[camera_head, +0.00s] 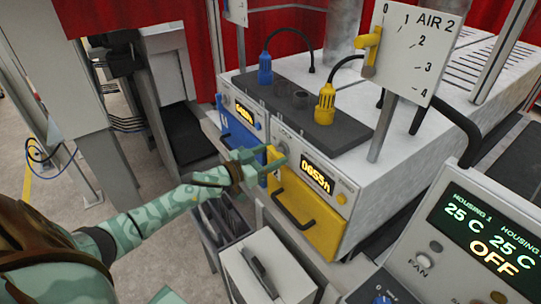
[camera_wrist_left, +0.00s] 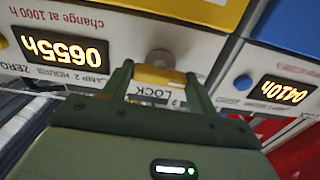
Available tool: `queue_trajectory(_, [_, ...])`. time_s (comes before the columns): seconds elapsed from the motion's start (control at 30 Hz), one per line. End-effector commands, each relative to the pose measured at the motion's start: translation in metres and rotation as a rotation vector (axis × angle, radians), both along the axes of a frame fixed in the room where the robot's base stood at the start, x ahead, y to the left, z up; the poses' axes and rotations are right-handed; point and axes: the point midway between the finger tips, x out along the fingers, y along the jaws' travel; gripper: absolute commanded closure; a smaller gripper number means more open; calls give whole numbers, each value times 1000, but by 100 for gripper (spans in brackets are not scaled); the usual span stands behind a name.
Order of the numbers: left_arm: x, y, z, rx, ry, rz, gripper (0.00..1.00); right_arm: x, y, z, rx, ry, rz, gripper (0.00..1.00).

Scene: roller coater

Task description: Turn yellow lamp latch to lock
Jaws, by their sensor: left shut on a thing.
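The yellow lamp latch (camera_wrist_left: 160,76) lies crosswise between the two green fingers of my left gripper (camera_wrist_left: 158,84), which is shut on it. A round grey knob sits beside it, and a LOCK label (camera_wrist_left: 148,92) shows between the fingers. In the head view my left gripper (camera_head: 262,165) is at the upper left corner of the yellow lamp drawer (camera_head: 322,232); the yellow latch (camera_head: 273,155) is partly hidden by the fingers. The drawer has a dark handle and stands under the lamp 2 display (camera_head: 316,175). My right gripper is not in view.
The blue lamp drawer (camera_head: 238,133) is just left of the yellow one. Blue and yellow cable plugs (camera_head: 325,105) stand on top. A control panel (camera_head: 478,245) is at the right.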

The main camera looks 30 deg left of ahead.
Motion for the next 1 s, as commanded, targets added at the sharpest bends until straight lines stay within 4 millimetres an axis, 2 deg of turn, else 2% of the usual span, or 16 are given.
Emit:
queue_trajectory(0.37, [0,0,0,204,-85,1,65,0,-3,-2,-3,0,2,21])
queue_trajectory(1.0, [0,0,-1,766,-318,0,65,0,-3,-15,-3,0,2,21])
